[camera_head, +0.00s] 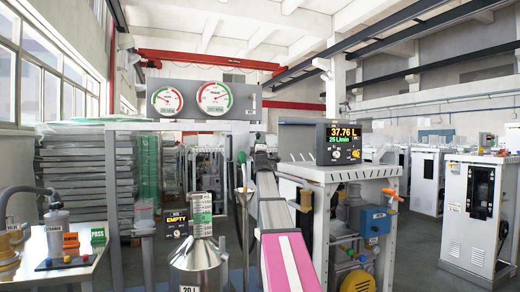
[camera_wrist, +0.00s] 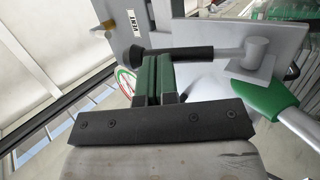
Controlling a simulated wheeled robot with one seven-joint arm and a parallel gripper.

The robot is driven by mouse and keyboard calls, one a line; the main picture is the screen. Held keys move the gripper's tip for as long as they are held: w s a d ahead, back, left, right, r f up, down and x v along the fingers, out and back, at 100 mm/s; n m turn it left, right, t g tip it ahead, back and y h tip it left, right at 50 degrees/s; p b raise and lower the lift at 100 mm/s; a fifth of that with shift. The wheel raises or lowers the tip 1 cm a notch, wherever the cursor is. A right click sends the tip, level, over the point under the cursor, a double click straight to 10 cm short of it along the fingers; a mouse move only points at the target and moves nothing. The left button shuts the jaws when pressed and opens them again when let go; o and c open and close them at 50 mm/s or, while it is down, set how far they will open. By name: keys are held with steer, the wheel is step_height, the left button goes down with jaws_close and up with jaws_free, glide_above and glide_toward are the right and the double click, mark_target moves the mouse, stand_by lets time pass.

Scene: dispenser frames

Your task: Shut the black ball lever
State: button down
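The black ball lever (camera_wrist: 195,53) shows in the wrist view as a dark bar with a round black ball at its left end. At its right it joins a pale grey rod and pivot block on a light plate. My gripper (camera_wrist: 157,72) has its green-padded fingers close together at the lever, near the ball end. The bar crosses the fingertips; I cannot tell whether they grip it or only touch it. In the head view my gripper is small and dark at the end of my raised arm, and the lever cannot be made out.
A white VENT label (camera_wrist: 137,20) is beside the lever; a green-and-white part (camera_wrist: 268,97) lies close at right. In the head view, a gauge panel (camera_head: 190,98) stands behind, a white cabinet with a display (camera_head: 342,142) at right, and a steel vessel (camera_head: 201,266) at front left.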

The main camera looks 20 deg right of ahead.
steer(key=shift+a+x, duration=0.15)
steer(key=shift+x, duration=0.9)
steer(key=shift+a+x, duration=0.2)
steer(key=shift+x, duration=0.8)
steer(key=shift+w+r, duration=0.1)
steer(key=shift+w, duration=0.15)
steer(key=s+a, duration=0.2)
steer(key=s, duration=1.2)
steer(key=shift+s+a, duration=0.15)
